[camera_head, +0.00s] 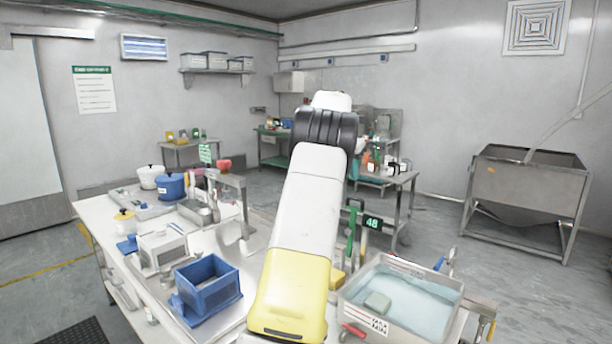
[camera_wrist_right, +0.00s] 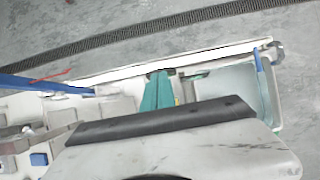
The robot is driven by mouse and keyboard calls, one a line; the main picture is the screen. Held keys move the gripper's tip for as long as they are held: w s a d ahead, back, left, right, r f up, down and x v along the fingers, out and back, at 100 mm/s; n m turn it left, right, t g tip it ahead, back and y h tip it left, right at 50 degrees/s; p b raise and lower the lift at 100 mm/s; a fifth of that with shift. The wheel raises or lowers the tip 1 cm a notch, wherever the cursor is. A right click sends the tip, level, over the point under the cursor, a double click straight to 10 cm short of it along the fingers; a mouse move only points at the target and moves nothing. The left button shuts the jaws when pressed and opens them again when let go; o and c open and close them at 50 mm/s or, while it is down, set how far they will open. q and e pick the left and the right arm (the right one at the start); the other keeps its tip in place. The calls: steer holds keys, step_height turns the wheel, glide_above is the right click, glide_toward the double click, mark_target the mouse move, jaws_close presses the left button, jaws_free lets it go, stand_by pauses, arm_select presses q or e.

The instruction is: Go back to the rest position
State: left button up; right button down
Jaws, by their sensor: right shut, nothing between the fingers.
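My right arm (camera_head: 305,205) rises through the middle of the head view, with a white link, a dark joint and a yellow section. In the right wrist view its grey gripper body fills the bottom. The teal fingers of my right gripper (camera_wrist_right: 159,78) are together and empty, above the gap between the counter and the sink. They touch nothing that I can see. In the head view the arm hides most of this gripper. My left gripper is not in view.
A counter (camera_head: 95,208) at left holds a blue bin (camera_head: 208,288), a blue pot (camera_head: 171,187) and a white appliance (camera_head: 162,250). A water-filled sink (camera_head: 450,290) stands right of my arm, with a "48" display (camera_head: 373,222) behind. A steel hopper (camera_head: 525,185) stands far right. Open floor lies between.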

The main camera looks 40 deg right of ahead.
stand_by(0.4)
steer(key=w+a+r+m+t+y, duration=0.1)
steer(key=w+a+r+m, duration=0.15)
steer(key=a, duration=0.65)
steer(key=w+a+r+m+t, duration=0.1)
steer(key=w+a+r, duration=0.15)
steer(key=a, duration=0.65)
steer(key=w+a+r+m+t+y, duration=0.15)
steer(key=w+a, duration=0.25)
steer(key=a, duration=0.4)
steer(key=s+a+m+t+y, duration=0.1)
steer(key=s+a+m, duration=0.15)
steer(key=a, duration=0.75)
steer(key=s+a+m+t, duration=0.1)
steer(key=a+m, duration=0.2)
steer(key=a, duration=0.6)
steer(key=s+a+f+m+y, duration=0.2)
steer(key=s+a+f+m, duration=0.2)
steer(key=s+a, duration=0.4)
steer(key=s+a+f+m+y, duration=0.2)
steer(key=s+a+f+m, duration=0.2)
steer(key=s+a, duration=0.4)
steer(key=a+f, duration=0.1)
steer(key=a, duration=0.3)
steer(key=shift+s, duration=0.2)
steer(key=shift+s, duration=0.1)
